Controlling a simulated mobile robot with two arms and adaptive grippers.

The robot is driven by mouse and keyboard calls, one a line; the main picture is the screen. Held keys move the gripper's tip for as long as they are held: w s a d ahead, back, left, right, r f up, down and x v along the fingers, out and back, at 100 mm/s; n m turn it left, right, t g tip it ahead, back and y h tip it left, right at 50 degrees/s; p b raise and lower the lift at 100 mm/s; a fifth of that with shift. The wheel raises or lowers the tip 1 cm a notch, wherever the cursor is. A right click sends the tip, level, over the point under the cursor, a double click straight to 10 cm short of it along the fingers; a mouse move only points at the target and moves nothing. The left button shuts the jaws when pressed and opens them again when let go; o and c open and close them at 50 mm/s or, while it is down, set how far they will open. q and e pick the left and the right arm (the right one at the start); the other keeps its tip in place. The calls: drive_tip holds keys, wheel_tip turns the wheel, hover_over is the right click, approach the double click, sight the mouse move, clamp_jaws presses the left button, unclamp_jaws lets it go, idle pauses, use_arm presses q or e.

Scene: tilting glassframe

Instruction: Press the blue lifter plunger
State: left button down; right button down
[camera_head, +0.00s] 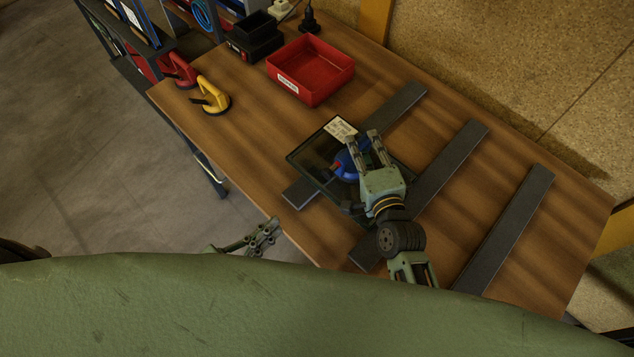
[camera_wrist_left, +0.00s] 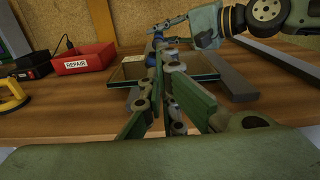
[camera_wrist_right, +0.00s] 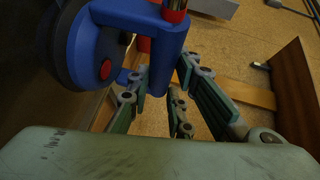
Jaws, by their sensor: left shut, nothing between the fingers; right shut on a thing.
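The blue lifter (camera_head: 345,165) sits on the glass pane (camera_head: 312,158) and is partly hidden by my right gripper. In the right wrist view the lifter (camera_wrist_right: 165,62) is close up, with a red round button (camera_wrist_right: 105,70) on its side and a red band at the top of the picture. My right gripper (camera_head: 365,139) is at the lifter, its fingers around the blue handle. My left gripper (camera_head: 268,230) is shut and empty, off the near edge of the table, apart from the glass. Its crossed fingers also show in the left wrist view (camera_wrist_left: 160,50).
The wooden table (camera_head: 240,135) bears several dark bars (camera_head: 505,225), some under the glass. A red bin (camera_head: 310,72), a yellow lifter (camera_head: 213,97) and a red lifter (camera_head: 180,70) are on the far left. A cork wall (camera_head: 520,70) stands behind.

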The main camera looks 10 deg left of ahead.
sight(326, 177)
use_arm(q)
drive_tip(key=shift+w, duration=0.1)
drive_tip(key=x, duration=1.4)
drive_tip(key=x, duration=0.3)
drive_tip(key=shift+w+d, duration=0.1)
drive_tip(key=shift+d, duration=0.1)
drive_tip(key=v, duration=1.4)
drive_tip(key=shift+a, duration=0.15)
idle(0.4)
